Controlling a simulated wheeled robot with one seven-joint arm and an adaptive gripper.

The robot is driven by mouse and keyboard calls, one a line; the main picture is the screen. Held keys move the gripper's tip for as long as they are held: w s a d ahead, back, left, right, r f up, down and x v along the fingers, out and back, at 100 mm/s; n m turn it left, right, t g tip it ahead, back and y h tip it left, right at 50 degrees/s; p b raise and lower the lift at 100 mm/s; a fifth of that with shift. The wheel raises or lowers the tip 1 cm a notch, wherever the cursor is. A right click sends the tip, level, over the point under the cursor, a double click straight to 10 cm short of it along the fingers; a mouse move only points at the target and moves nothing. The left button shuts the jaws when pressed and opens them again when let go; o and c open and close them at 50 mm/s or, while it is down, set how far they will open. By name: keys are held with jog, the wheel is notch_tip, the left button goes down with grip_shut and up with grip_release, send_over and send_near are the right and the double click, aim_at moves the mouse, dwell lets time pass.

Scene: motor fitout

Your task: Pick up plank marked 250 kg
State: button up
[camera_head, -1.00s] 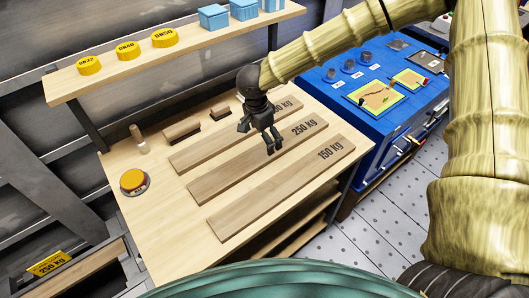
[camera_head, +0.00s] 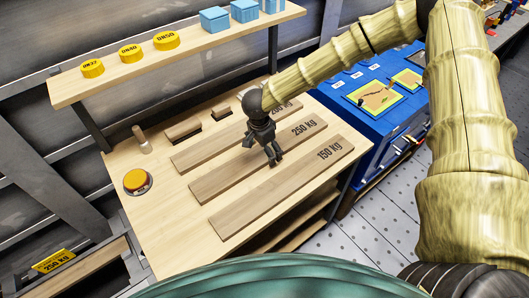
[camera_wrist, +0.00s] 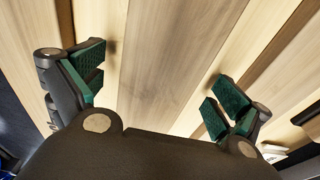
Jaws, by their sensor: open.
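The plank marked 250 kg (camera_head: 229,174) lies flat on the wooden table, between two other planks. My gripper (camera_head: 274,158) is over this plank, near its middle and left of its printed label. In the wrist view the open gripper (camera_wrist: 158,88) has its green-padded fingers on either side of a plank (camera_wrist: 160,70) that runs between them. Nothing is held. The exact height of the fingertips above the wood cannot be told.
The plank marked 150 kg (camera_head: 280,187) lies in front, and another plank (camera_head: 208,149) with a partly hidden label lies behind. A yellow-topped round button (camera_head: 135,180) is at the left. A shelf (camera_head: 112,79) with yellow discs hangs above; a blue cabinet (camera_head: 375,125) stands right.

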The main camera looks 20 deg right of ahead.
jog(key=c, duration=1.5)
jog(key=shift+r, duration=0.15)
